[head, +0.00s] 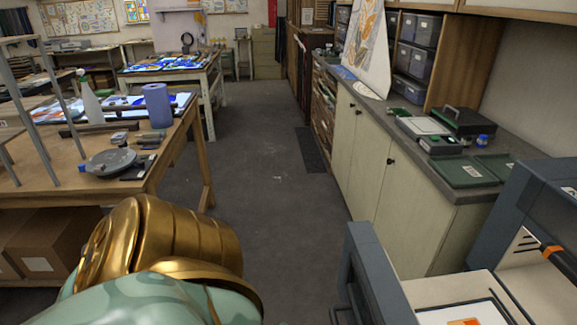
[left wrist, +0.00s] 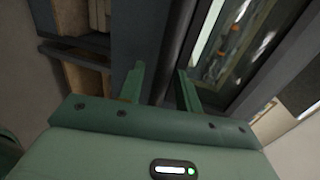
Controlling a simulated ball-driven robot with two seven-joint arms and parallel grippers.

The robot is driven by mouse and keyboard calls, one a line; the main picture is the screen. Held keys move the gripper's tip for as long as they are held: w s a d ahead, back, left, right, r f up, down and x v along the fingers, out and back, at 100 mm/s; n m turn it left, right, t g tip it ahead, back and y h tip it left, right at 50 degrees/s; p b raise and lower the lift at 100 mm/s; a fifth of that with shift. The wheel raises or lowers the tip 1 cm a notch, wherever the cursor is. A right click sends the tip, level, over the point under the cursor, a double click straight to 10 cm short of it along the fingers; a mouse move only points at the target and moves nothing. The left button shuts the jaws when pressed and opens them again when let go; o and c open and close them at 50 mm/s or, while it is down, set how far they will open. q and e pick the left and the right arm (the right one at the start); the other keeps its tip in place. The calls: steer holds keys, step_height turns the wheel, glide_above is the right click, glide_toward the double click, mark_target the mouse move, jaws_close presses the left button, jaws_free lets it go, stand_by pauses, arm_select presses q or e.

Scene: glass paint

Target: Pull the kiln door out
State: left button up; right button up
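A dark blue-grey kiln-like unit (head: 538,215) stands at the lower right of the head view. A dark blue-grey upright panel (head: 378,275), which may be its door, stands to its left, with a pale surface between them. In the left wrist view my left gripper (left wrist: 160,86) has its two green fingers spread apart. A dark upright bar or edge (left wrist: 174,45) shows beyond and between the fingers; I cannot tell whether they touch it. In the head view only my gold and green arm shows at the bottom, not the gripper. My right gripper is not in view.
A wooden worktable (head: 80,165) with a blue roll (head: 157,105) and a round grey turntable (head: 110,162) stands at the left. A pale cabinet (head: 400,195) with a grey counter runs along the right. The dark floor (head: 275,210) between them is clear.

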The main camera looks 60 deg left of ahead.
arm_select(q)
steer(key=v, duration=1.6)
steer(key=shift+s, duration=0.1)
